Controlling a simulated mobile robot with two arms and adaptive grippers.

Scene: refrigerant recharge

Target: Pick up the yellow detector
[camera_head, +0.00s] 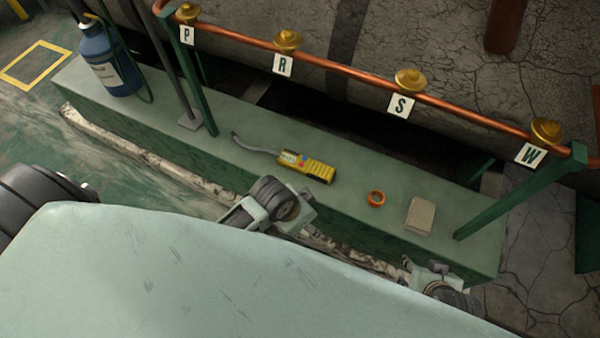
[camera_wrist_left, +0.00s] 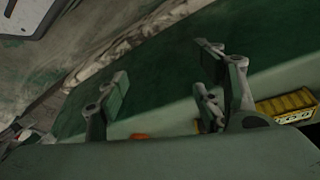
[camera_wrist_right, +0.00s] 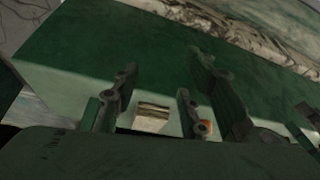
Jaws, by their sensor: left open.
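The yellow detector (camera_head: 307,167) lies on the pale green ledge (camera_head: 350,172), with a grey flexible probe (camera_head: 254,145) stretching to its left. In the left wrist view the detector (camera_wrist_left: 285,106) is at the right edge, partly hidden by my left gripper (camera_wrist_left: 163,72). That gripper is open and empty, beside the ledge's near side and apart from the detector. My right gripper (camera_head: 424,267) is near the ledge's right front edge. In the right wrist view its fingers (camera_wrist_right: 163,75) are spread and empty.
An orange ring (camera_head: 376,198) and a beige block (camera_head: 420,216) lie right of the detector. A blue bottle (camera_head: 107,62) stands at the ledge's left end. A copper pipe (camera_head: 345,66) with brass valves labelled P, R, S and W (camera_head: 530,154) runs behind on green posts (camera_head: 190,80).

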